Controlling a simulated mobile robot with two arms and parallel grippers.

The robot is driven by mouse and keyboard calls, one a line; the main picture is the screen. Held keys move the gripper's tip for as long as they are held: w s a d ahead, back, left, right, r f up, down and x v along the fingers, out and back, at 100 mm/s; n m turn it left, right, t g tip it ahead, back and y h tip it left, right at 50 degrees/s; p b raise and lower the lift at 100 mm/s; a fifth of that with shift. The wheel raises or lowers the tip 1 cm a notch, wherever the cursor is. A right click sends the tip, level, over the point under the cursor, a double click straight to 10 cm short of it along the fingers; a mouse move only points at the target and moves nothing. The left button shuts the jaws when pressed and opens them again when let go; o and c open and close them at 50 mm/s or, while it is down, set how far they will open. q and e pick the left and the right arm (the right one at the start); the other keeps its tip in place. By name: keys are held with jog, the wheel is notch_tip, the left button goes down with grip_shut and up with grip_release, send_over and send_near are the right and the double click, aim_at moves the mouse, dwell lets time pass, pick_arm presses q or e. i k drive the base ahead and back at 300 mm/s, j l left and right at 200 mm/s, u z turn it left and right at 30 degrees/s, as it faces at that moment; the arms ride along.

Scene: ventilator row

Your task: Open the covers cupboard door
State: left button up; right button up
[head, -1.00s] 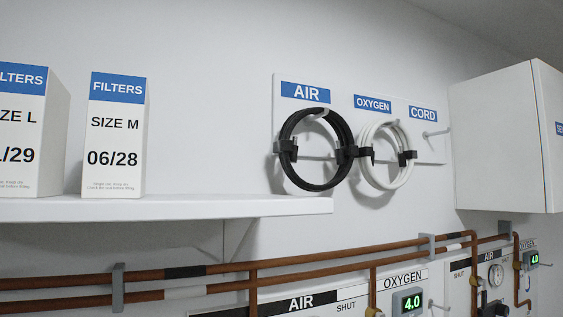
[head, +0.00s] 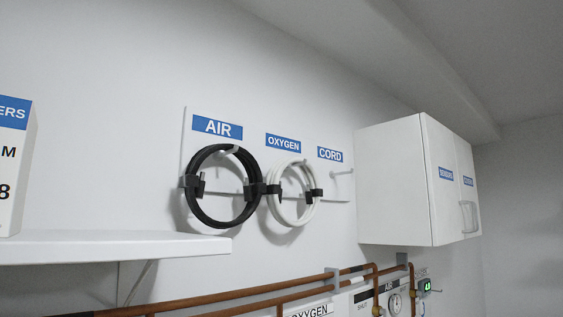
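A white wall cupboard (head: 392,185) hangs at the right in the head view, seen at a steep angle. Its front has two doors side by side, and both look shut. The nearer door (head: 440,212) has a blue label that appears to read SENSORS. The farther door (head: 466,160) has a smaller blue label, hard to read, perhaps COVERS. A grey handle (head: 468,217) shows low on the front, near the line between the doors. Neither of my grippers is in view.
A black AIR hose (head: 188,205) and a white OXYGEN hose (head: 272,205) hang coiled on a wall board left of the cupboard. A white shelf (head: 110,247) holds a filters box (head: 12,165). Copper pipes (head: 230,300) and gas panels run below.

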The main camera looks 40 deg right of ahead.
aim_at(466, 167)
jog(key=z, duration=2.3)
jog(key=u, duration=0.5)
jog(key=i+l+u, duration=0.35)
jog(key=u, duration=0.15)
jog(key=i+l+u, duration=0.25)
jog(key=l+u, duration=0.25)
